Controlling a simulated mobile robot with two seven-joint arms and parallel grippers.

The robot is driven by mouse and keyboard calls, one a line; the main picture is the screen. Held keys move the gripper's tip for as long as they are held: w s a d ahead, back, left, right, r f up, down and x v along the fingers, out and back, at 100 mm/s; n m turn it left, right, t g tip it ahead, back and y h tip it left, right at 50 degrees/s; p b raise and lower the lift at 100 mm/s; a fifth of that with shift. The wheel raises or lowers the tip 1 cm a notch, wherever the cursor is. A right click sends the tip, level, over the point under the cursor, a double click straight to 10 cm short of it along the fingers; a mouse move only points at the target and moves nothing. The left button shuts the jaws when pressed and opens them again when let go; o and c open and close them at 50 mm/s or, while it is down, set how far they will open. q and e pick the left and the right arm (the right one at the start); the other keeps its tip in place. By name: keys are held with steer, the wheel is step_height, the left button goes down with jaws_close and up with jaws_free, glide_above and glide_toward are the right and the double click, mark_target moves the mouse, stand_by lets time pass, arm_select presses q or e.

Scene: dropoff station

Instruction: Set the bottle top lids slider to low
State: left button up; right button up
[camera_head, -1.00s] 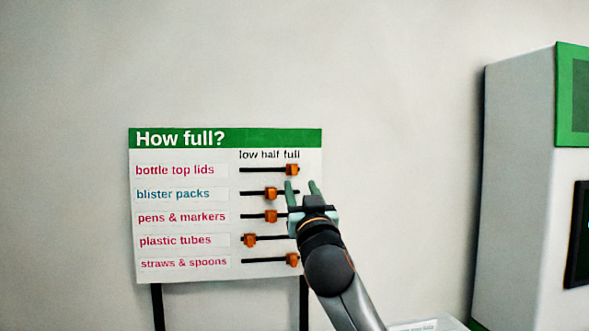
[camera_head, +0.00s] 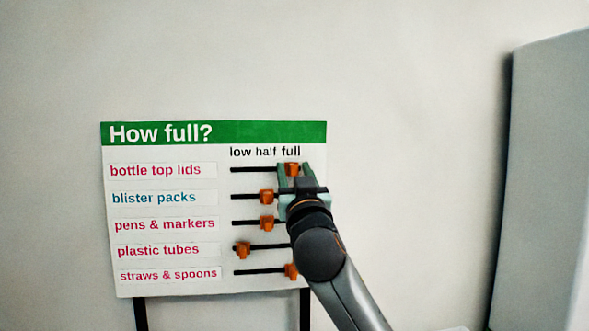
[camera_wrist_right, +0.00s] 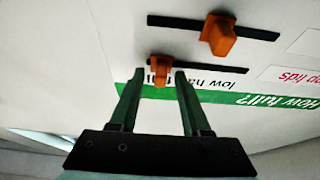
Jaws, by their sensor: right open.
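The "How full?" board (camera_head: 190,284) stands ahead, with several slots and orange knobs. The bottle top lids knob (camera_head: 292,168) is at the right end of the top slot (camera_head: 254,170), under "full". My right gripper (camera_head: 295,170) is open, its green fingers on the left and right of this knob. In the right wrist view, which is upside down, the knob (camera_wrist_right: 160,69) shows between the open fingertips (camera_wrist_right: 157,80). I cannot tell whether they touch it. My left gripper is not in view.
The blister packs knob (camera_head: 266,197) and pens & markers knob (camera_head: 267,223) are near half. The plastic tubes knob (camera_head: 242,249) is at low and the straws & spoons knob (camera_head: 291,271) at full. A grey cabinet (camera_head: 545,180) stands at the right.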

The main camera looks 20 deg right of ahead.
stand_by(0.3)
jaws_close()
stand_by(1.3)
